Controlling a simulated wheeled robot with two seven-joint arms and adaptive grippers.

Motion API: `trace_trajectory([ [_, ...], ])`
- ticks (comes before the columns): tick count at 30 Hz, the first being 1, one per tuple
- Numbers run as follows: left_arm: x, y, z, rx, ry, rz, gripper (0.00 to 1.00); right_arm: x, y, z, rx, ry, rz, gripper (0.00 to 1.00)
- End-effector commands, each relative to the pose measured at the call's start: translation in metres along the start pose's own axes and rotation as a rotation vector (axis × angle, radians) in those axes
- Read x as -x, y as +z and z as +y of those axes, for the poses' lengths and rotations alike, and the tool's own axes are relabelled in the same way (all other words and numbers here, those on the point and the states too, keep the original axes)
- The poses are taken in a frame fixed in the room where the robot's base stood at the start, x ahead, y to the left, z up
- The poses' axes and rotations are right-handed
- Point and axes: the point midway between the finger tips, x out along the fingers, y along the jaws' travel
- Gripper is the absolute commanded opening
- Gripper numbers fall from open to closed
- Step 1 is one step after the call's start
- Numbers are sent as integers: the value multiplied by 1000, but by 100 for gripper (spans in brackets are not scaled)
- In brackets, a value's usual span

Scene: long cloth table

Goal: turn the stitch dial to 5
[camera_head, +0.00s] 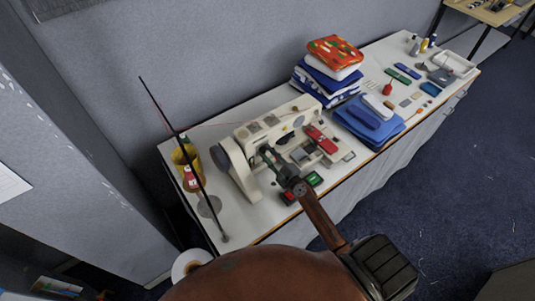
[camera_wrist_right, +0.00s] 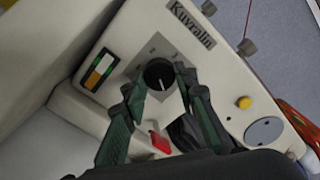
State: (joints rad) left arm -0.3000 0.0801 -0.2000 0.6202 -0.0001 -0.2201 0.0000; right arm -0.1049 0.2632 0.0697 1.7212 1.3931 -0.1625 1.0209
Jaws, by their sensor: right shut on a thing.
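The cream sewing machine (camera_head: 238,160) stands on the long table. A short pale line shows on the dial. My right gripper (camera_wrist_right: 157,80) has its green fingers on either side of the dial and is shut on it. In the head view my right gripper (camera_head: 268,158) reaches the front of the machine and hides the dial. My left gripper is not in view.
On the machine are a red lever (camera_wrist_right: 160,143), a yellow button (camera_wrist_right: 244,102) and a green-orange switch panel (camera_wrist_right: 99,69). A thin black pole (camera_head: 184,155) stands to the left. Folded cloths (camera_head: 369,122) and small sewing items fill the table's right side.

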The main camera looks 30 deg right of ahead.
Motion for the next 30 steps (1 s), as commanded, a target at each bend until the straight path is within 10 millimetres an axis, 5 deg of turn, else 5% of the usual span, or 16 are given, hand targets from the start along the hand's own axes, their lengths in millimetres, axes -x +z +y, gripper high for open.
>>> trace_trajectory([
  [16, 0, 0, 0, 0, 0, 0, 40, 0, -1, 1, -24, 1, 1, 2],
  [17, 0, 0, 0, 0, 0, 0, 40, 0, -1, 1, -24, 1, 1, 29],
  [24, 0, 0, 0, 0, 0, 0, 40, 0, 0, 1, -22, 1, 0, 44],
  [30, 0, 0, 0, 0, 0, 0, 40, 0, 0, 0, -21, 0, 0, 44],
])
